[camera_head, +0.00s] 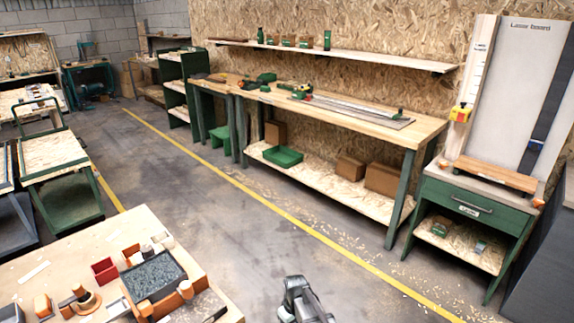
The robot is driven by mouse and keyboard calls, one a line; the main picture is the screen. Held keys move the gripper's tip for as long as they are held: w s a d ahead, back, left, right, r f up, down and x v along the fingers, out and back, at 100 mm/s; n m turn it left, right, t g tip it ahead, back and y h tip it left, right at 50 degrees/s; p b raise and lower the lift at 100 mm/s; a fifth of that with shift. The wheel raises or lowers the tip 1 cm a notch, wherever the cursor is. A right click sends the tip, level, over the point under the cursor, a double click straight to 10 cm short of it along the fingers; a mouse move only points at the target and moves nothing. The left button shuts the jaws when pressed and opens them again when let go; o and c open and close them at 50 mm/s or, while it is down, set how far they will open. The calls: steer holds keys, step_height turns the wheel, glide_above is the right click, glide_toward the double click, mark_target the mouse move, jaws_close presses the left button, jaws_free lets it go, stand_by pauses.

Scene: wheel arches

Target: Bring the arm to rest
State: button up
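My gripper (303,301) shows at the bottom edge of the head view, right of the near workbench (222,297). Only a grey part of it is in the frame, over the concrete floor. It appears apart from the bench and from the things on it. Its fingertips are too small and cut off to tell whether they are open or shut. I see nothing clearly held.
The near workbench carries a dark grey block (153,275), a red box (104,270) and several wooden tools. A long workbench (350,111) and a green cabinet (470,203) stand along the back wall.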

steer(key=s+d+f+m+g, duration=0.2)
steer(key=s+d+f, duration=0.2)
steer(key=s, duration=0.7)
steer(key=s+d+f+m+g, duration=0.2)
steer(key=s+d+f, duration=0.3)
steer(key=s, duration=0.7)
steer(key=s+d+f+m+g, duration=0.2)
steer(key=s+d+f, duration=0.3)
steer(key=s, duration=0.7)
steer(key=shift+d+m, duration=0.7)
steer(key=shift+m, duration=0.1)
steer(key=shift+f, duration=0.1)
